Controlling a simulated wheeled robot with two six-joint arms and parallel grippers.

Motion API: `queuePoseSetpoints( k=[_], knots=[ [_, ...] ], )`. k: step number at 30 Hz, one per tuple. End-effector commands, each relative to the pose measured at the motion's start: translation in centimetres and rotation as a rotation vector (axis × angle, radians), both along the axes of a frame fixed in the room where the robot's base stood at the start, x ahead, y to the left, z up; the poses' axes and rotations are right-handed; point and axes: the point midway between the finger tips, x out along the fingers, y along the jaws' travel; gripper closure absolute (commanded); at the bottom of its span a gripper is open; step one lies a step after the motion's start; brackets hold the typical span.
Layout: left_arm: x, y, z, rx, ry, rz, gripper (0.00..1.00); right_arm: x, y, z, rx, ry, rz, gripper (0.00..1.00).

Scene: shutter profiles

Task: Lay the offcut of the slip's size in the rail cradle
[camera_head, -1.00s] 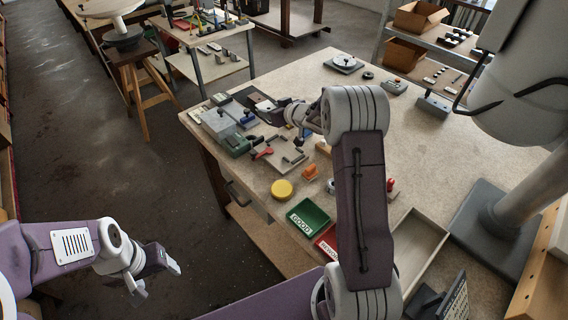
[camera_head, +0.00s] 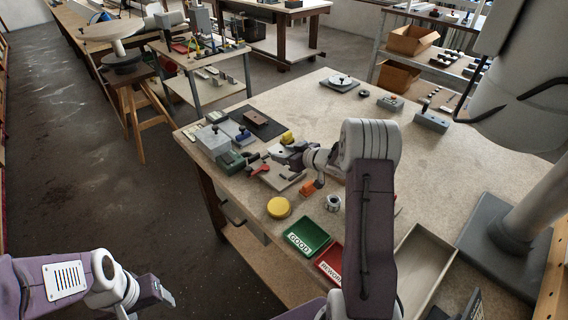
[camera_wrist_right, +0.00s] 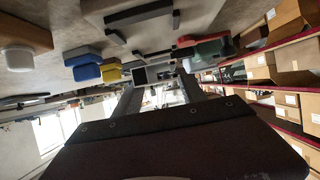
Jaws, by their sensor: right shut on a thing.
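My right gripper (camera_head: 278,155) is low over the bench's left part, just behind a pale board with dark bars (camera_head: 286,181), which may be the rail cradle. The right gripper is shut on a small piece; in the right wrist view its dark fingers (camera_wrist_right: 158,92) reach away from me. The held piece is too small and too hidden to tell its size or shape. A brown block (camera_head: 256,118) lies on a dark mat (camera_head: 268,129). I cannot pick out the slip. My left gripper (camera_head: 166,296) hangs empty over the floor, its jaw opening unclear.
A yellow block (camera_head: 287,137) is close behind the right gripper. A red-handled clamp (camera_head: 258,169), a yellow disc (camera_head: 279,207), an orange piece (camera_head: 307,188), a green GOOD tray (camera_head: 306,237) and a red tray (camera_head: 330,262) are near. The bench's middle is clear.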

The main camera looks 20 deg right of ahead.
Motion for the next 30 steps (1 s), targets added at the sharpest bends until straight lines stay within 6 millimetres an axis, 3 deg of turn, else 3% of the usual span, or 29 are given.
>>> queuePoseSetpoints(
  k=[4, 9, 20, 21, 23, 30],
  knots=[
    [0.0, 0.0, -0.3, 0.0, 0.0, 0.0, 0.31, 0.0, 0.0, -0.9, 0.003, 0.002, 0.0, 0.92],
    [0.0, 0.0, -0.9, 0.0, 0.0, 0.0, 0.31, 0.0, 0.0, -3.9, 0.003, 0.002, 0.0, 0.92],
    [0.0, 0.0, -1.0, 0.0, 0.0, 0.0, 0.31, 0.0, 0.0, -4.4, 0.001, 0.0, 0.0, 0.92],
    [0.0, 0.0, -1.0, 0.0, 0.0, 0.0, 0.31, 0.0, 0.0, -4.4, 0.0, 0.0, -0.001, 0.47],
    [0.0, 0.0, -0.9, 0.0, 0.0, 0.0, 0.31, 0.0, 0.0, -4.3, 0.0, 0.0, 0.0, 0.3],
    [0.0, 0.0, -0.9, 0.0, 0.0, 0.0, 0.31, 0.0, 0.1, -4.3, 0.0, 0.0, 0.0, 0.3]
  ],
)
